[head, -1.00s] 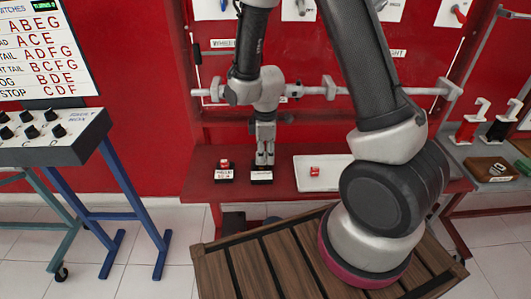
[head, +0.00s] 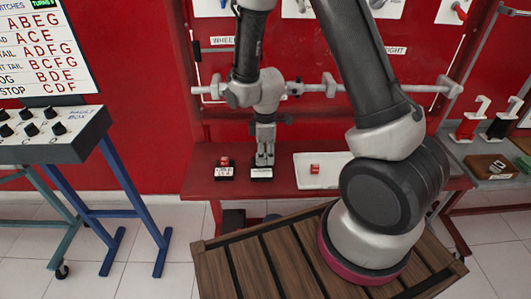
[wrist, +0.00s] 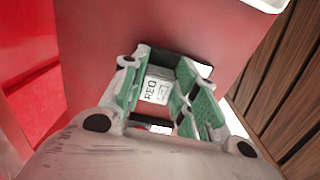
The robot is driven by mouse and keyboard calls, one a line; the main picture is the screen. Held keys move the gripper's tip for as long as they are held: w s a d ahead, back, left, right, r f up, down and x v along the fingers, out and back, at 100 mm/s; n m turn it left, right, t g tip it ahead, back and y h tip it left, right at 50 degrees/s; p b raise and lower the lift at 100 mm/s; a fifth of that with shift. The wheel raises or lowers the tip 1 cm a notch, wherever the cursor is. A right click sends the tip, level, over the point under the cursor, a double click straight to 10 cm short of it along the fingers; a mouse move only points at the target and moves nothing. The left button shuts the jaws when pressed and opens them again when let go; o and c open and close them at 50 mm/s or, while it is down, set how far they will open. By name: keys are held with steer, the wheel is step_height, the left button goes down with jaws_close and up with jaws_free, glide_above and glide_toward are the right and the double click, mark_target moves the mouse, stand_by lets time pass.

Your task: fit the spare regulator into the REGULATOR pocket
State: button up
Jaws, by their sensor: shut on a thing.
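My gripper (head: 264,160) points down over a black holder (head: 261,173) with a white label on the red bench. In the wrist view its green-padded fingers (wrist: 160,90) are shut on a pale block marked REG (wrist: 157,88), the spare regulator. A black holder edge shows just behind the block, and a small white label (wrist: 160,129) shows below it. I cannot tell how deep the block sits in the holder, as the fingers hide its sides.
To the left stands another black holder (head: 224,173) with a red part. To the right lies a white tray (head: 304,180) with a red cube (head: 315,168). A grey horizontal bar (head: 325,88) crosses behind my gripper. A slatted wooden surface (head: 235,272) is in front.

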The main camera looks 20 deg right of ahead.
steer(key=shift+f, duration=0.45)
stand_by(0.4)
steer(key=o, duration=1.6)
steer(key=shift+r, duration=4.05)
